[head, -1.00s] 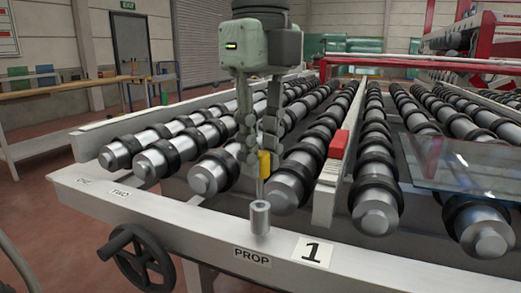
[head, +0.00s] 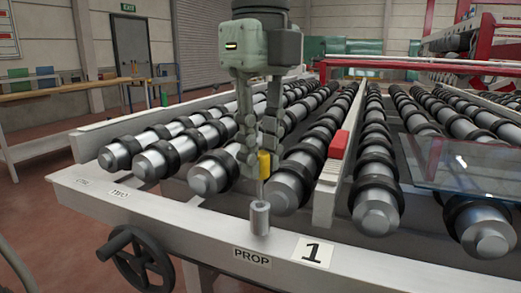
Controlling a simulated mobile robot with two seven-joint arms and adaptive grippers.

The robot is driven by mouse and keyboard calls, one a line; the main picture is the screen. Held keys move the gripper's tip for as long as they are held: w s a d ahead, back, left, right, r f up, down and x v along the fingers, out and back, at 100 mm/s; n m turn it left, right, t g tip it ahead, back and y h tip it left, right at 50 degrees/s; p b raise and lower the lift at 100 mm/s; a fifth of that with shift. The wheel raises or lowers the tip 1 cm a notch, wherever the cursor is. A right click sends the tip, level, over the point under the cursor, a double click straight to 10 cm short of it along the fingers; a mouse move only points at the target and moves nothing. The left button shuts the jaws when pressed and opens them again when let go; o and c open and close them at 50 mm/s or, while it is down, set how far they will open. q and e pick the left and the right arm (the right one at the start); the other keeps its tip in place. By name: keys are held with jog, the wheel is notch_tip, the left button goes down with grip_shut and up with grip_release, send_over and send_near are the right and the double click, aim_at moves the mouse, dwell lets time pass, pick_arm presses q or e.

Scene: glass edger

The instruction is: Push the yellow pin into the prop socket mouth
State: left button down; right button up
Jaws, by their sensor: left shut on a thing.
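The yellow pin (head: 264,163) has a yellow head and a thin grey metal shank pointing down. My left gripper (head: 257,160) comes down from above and is shut on the pin's yellow head, holding it upright. The prop socket (head: 260,219) is a short metal cylinder on the white front rail, above the PROP label. The pin's shank tip is at or just above the socket mouth; I cannot tell whether it has entered. My right gripper is not in view.
The front rail (head: 190,225) carries the labels PROP and 1. Rows of metal rollers (head: 208,175) with black rings lie behind. A red block (head: 339,144) sits on a rail to the right, near a glass sheet (head: 460,165). A black handwheel (head: 145,262) hangs at lower left.

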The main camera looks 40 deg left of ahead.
aim_at(260, 183)
pick_arm(q)
jog(key=shift+f+b, duration=1.9)
jog(key=shift+f, duration=0.35)
jog(key=c, duration=1.3)
grip_release()
notch_tip(260, 183, up, 12)
jog(key=shift+r, duration=0.1)
